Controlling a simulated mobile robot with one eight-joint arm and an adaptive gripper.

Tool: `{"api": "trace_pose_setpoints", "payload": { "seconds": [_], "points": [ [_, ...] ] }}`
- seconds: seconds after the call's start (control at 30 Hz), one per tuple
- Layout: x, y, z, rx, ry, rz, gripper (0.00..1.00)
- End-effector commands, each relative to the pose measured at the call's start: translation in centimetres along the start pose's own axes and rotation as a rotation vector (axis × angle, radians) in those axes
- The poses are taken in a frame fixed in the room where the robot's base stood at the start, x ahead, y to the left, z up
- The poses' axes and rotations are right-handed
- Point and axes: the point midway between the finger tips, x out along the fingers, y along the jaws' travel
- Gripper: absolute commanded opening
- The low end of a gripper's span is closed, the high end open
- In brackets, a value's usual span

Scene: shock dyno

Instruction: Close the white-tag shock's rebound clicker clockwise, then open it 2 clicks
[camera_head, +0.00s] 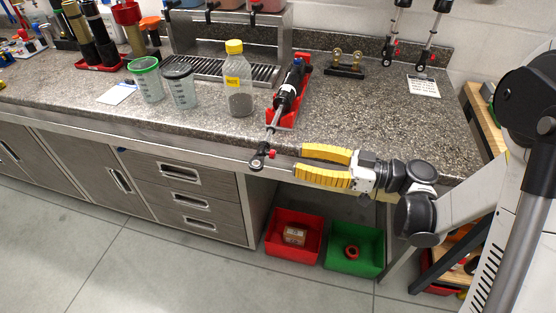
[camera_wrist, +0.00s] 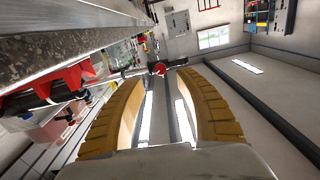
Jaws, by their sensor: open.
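A shock (camera_head: 291,84) with a black body and a white band lies in a red cradle (camera_head: 303,71) on the bench. Its shaft points towards the front and overhangs the bench edge, ending in a dark eyelet (camera_head: 257,163). A small red knob (camera_head: 273,153) sits beside the eyelet; I take it for the rebound clicker. My gripper (camera_head: 299,161), with yellow ribbed fingers, is open and empty in front of the bench edge, a little right of the knob. In the wrist view the red knob (camera_wrist: 160,68) shows beyond and between the fingertips (camera_wrist: 162,77), apart from them.
The bench front edge (camera_head: 215,143) runs close behind my gripper. A yellow-capped bottle (camera_head: 239,100) and two measuring cups (camera_head: 180,88) stand left of the cradle. A red bin (camera_head: 283,252) and a green bin (camera_head: 340,262) are on the floor below. The bench right of the cradle is mostly clear.

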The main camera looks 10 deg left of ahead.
Motion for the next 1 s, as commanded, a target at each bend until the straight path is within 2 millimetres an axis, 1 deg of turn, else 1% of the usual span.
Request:
{"api": "trace_pose_setpoints", "payload": {
  "seconds": [0.03, 0.1, 0.2, 0.3, 0.43, 0.7, 0.73, 0.77, 0.8, 0.83, 0.87, 1.0],
  "points": [
    [1.2, -0.2, 0.3, 0.000, -0.001, -0.005, 0.41],
    [2.6, -0.1, 0.3, 0.001, -0.001, -0.005, 0.41],
    [4.2, -0.1, 0.2, 0.001, -0.001, -0.002, 0.41],
    [5.4, 0.0, 0.2, 0.001, -0.001, -0.001, 0.41],
    [6.3, 0.0, 0.1, 0.002, -0.001, 0.000, 0.41],
    [6.4, 0.0, 0.0, 0.002, -0.001, 0.002, 0.41],
    [6.4, 0.0, 0.0, 0.002, -0.001, 0.002, 0.37],
    [6.4, 0.0, 0.0, 0.002, -0.001, 0.002, 0.28],
    [6.4, 0.0, 0.0, 0.002, -0.001, 0.002, 0.15],
    [6.4, 0.0, 0.0, 0.002, -0.001, 0.002, 0.06],
    [6.4, 0.0, 0.0, 0.002, -0.001, 0.002, 0.00],
    [6.4, 0.0, 0.0, 0.002, -0.001, 0.002, 0.00]
  ]
}}
